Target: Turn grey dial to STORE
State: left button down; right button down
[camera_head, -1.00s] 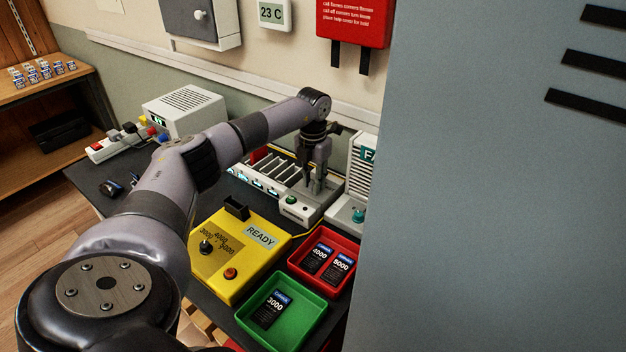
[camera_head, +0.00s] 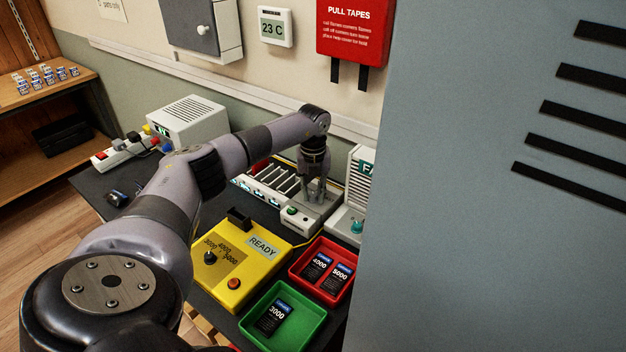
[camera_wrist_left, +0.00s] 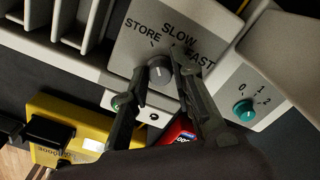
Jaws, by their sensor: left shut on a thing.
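The grey dial (camera_wrist_left: 158,74) sits on the light panel (camera_wrist_left: 135,44) of the slotted charger (camera_head: 292,177). Around it are the labels STORE at its upper left, SLOW above and FAST to its right in the left wrist view. My left gripper (camera_head: 315,192) points down over this panel. In the left wrist view my left gripper (camera_wrist_left: 161,70) has its fingers on either side of the dial, shut on it. A light mark on the dial shows, but its exact aim is hard to tell. My right gripper is in neither view.
A yellow tester (camera_head: 258,276) reading READY stands in front. Red tray (camera_head: 297,262) and green tray (camera_head: 318,318) hold phone batteries. A white unit with a teal dial (camera_wrist_left: 244,110) stands right of the charger. A large grey-blue cabinet (camera_head: 480,220) blocks the right.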

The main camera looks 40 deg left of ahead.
aim_at(313, 195)
pick_arm(q)
jog(key=shift+n, duration=0.5)
jog(key=c, duration=1.3)
grip_release()
jog(key=shift+c, duration=0.2)
notch_tip(313, 195, up, 12)
jog(key=shift+f, duration=0.1)
